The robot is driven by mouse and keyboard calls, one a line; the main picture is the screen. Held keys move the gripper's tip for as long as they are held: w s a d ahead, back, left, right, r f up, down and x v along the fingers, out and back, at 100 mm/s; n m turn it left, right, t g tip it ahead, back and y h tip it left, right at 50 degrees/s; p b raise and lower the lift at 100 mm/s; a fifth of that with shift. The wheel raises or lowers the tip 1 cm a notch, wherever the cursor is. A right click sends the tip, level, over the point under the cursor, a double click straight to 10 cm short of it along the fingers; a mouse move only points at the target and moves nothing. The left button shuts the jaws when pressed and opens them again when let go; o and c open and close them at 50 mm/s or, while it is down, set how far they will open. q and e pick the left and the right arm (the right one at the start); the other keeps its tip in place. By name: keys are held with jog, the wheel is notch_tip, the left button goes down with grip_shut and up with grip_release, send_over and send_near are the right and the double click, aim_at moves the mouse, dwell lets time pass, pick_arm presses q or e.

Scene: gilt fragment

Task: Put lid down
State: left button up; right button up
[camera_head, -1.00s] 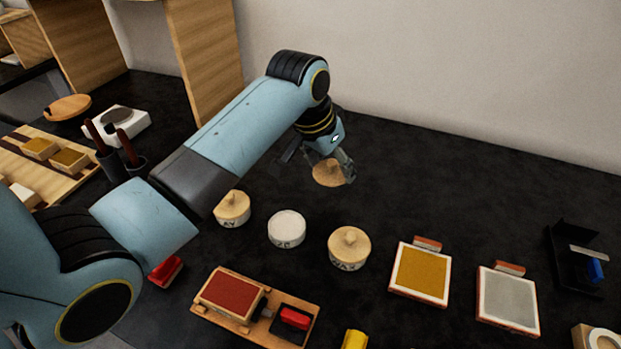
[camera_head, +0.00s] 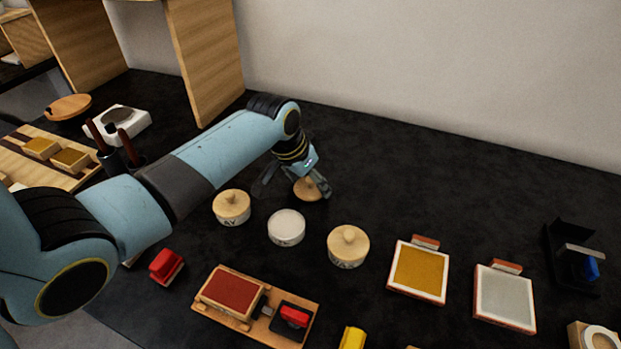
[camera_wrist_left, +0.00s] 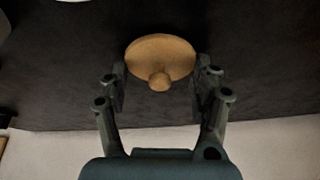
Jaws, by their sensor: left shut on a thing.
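My left gripper (camera_head: 298,188) is shut on a round tan wooden lid (camera_head: 308,191). In the left wrist view the lid (camera_wrist_left: 160,50) lies between the two fingers, with its knob toward the gripper. It is over or on the dark tabletop behind the row of jars; I cannot tell whether it touches the table. A round jar with an uncovered white top (camera_head: 286,227) stands in front of it. My right gripper is not in view.
Lidded jars stand left (camera_head: 232,206) and right (camera_head: 348,245) of the white-topped one. A red pad on a wooden board (camera_head: 229,291), a gold tile (camera_head: 418,270) and a grey tile (camera_head: 505,296) lie nearer. The dark table behind the jars is clear toward the right.

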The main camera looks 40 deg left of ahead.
pick_arm(q)
jog(key=o, duration=0.9)
jog(key=p+v, duration=0.1)
jog(key=v, duration=1.1)
jog(key=shift+r, duration=0.15)
